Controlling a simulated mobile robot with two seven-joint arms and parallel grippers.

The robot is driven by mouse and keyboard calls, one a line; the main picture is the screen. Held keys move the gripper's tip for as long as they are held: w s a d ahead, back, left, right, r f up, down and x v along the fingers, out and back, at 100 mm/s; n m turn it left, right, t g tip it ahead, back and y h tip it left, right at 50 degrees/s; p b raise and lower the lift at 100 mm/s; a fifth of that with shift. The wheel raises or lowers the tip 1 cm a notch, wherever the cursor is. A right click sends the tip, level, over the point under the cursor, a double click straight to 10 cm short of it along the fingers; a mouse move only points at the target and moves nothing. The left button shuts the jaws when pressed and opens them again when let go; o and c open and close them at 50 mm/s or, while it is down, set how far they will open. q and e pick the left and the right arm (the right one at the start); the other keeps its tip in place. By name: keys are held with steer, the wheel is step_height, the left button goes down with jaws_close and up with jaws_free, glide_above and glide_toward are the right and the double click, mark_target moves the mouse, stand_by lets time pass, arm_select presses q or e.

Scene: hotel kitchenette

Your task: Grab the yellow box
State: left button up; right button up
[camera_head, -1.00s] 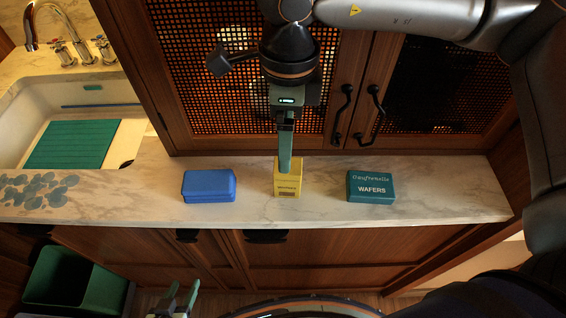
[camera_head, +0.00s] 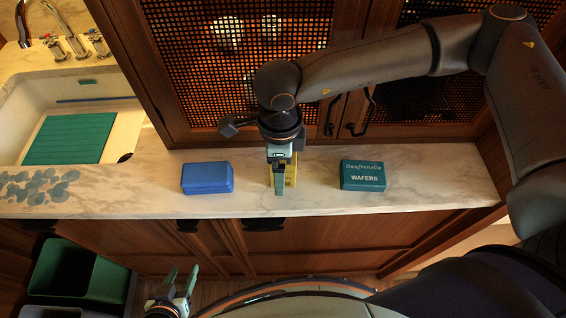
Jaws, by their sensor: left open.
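The yellow box (camera_head: 291,172) stands on the marble counter between a blue box (camera_head: 207,177) and a teal wafers box (camera_head: 363,175). My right gripper (camera_head: 279,190) comes down over it from above, and its fingers hide most of the box. Yellow shows mainly to the right of the fingers. The fingers line up edge-on to the camera, so I cannot tell whether they are apart or closed on the box. My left gripper (camera_head: 183,272) is open and empty, low in front of the counter, far from the box.
A sink (camera_head: 18,128) with a green ribbed mat (camera_head: 70,139) is at the left. A green bin (camera_head: 78,275) stands below the counter (camera_head: 430,180). Mesh-front cabinet doors rise behind the boxes, close to my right arm. Bare counter lies right of the wafers box.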

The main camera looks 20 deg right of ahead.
steer(key=shift+f, duration=0.1)
steer(key=shift+c, duration=0.2)
jaws_close()
stand_by(0.5)
